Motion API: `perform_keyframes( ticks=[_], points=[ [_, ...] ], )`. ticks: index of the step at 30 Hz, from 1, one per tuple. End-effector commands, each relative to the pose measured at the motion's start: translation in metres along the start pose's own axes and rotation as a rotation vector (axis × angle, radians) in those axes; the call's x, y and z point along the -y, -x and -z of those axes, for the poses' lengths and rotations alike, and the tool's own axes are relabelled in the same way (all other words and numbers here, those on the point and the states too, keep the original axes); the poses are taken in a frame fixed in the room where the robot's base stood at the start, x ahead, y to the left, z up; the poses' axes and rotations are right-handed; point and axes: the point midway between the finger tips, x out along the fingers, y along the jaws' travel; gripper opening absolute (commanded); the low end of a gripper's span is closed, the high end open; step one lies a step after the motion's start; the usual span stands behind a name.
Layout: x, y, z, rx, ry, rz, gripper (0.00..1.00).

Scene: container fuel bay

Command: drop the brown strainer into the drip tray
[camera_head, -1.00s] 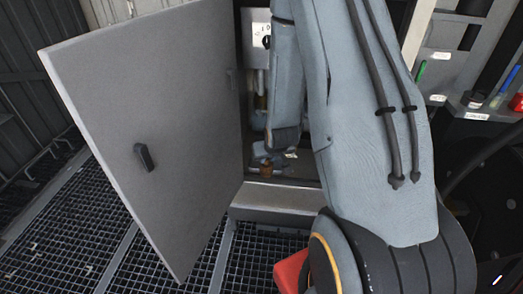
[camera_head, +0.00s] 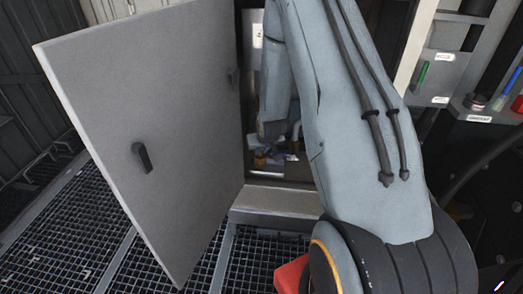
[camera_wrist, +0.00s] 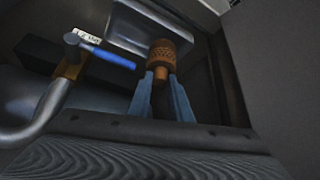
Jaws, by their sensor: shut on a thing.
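The brown strainer (camera_wrist: 168,52), a short cylinder with a perforated wide end and a narrower stem, is in the middle of the wrist view. My gripper (camera_wrist: 162,82) is shut on its stem, with one blue-grey finger on each side. In the head view my gripper (camera_head: 275,155) is low inside the open cabinet, small and partly hidden by my arm. A pale grey, box-like piece (camera_wrist: 125,30) lies beyond the strainer in the wrist view. I cannot tell whether it is the drip tray, or whether the strainer touches it.
A curved metal pipe (camera_wrist: 45,110) with a blue-handled valve (camera_wrist: 105,54) is left of the strainer. The cabinet's grey door (camera_head: 190,130) stands open on the left. The cabinet sill (camera_head: 275,202) runs below the opening. A shelf with small items (camera_head: 490,105) is at the right.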

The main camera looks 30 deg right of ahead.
Motion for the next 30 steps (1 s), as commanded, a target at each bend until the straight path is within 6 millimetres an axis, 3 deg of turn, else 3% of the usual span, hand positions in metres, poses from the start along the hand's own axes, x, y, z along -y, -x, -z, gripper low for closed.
perform_keyframes(
  ticks=[20, 21, 24, 30],
  points=[
    [0.0, -0.009, -0.005, -0.001, 0.0, 0.0, 0.0],
    [0.0, -0.009, -0.006, -0.001, 0.0, 0.0, 0.2],
    [0.0, -0.009, -0.006, -0.001, 0.0, 0.0, 0.36],
    [0.0, -0.009, -0.006, -0.001, 0.0, 0.0, 0.36]
  ],
)
